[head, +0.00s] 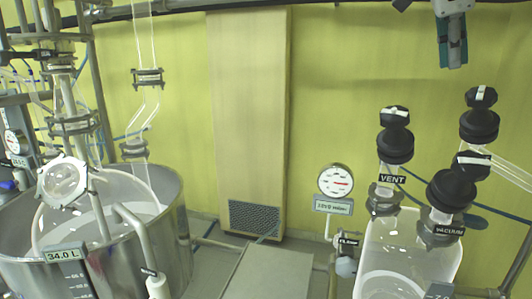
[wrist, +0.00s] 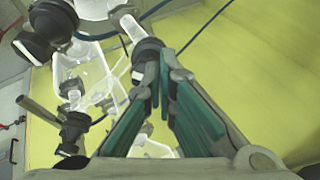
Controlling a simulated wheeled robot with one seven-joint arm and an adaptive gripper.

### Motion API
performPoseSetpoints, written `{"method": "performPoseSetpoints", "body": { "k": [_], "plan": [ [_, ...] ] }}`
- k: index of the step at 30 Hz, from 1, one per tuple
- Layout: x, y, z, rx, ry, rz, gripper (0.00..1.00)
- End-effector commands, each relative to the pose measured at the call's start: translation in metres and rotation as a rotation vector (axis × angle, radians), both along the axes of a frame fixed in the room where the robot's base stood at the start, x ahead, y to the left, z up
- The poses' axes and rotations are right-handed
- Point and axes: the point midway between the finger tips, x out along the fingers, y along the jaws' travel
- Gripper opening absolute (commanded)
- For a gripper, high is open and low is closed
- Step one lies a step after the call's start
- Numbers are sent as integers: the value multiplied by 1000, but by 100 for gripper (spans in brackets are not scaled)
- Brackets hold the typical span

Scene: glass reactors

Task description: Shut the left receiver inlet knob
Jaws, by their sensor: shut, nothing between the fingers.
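Several black valve knobs stand over a clear glass receiver (head: 408,245) at the right of the head view. One knob (head: 395,135) is above the VENT label, and another (head: 450,190) is above the VACUUM label. A third knob (head: 480,117) stands behind at the far right, with a white mark on its top. I cannot read an inlet label on any of them. My gripper (head: 452,62) points down at the top right, apart from the knobs. In the wrist view its teal fingers (wrist: 165,70) are together and empty, with a black knob (wrist: 50,22) at the upper left.
A steel vessel (head: 180,235) with glass tubing fills the left of the head view. A round gauge (head: 335,180) stands left of the receiver. Clear tubes run right of the knobs. A tan panel (head: 248,100) is on the yellow wall, with clear air before it.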

Motion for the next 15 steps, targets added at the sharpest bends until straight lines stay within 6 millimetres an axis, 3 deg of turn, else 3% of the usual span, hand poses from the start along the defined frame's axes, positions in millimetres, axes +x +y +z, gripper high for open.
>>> {"method": "performPoseSetpoints", "body": {
  "k": [9, 15],
  "plan": [
    [-29, 11, -8, -1, -2, 1, 0],
    [-31, 9, -14, 1, -1, 0, 0]
  ]
}}
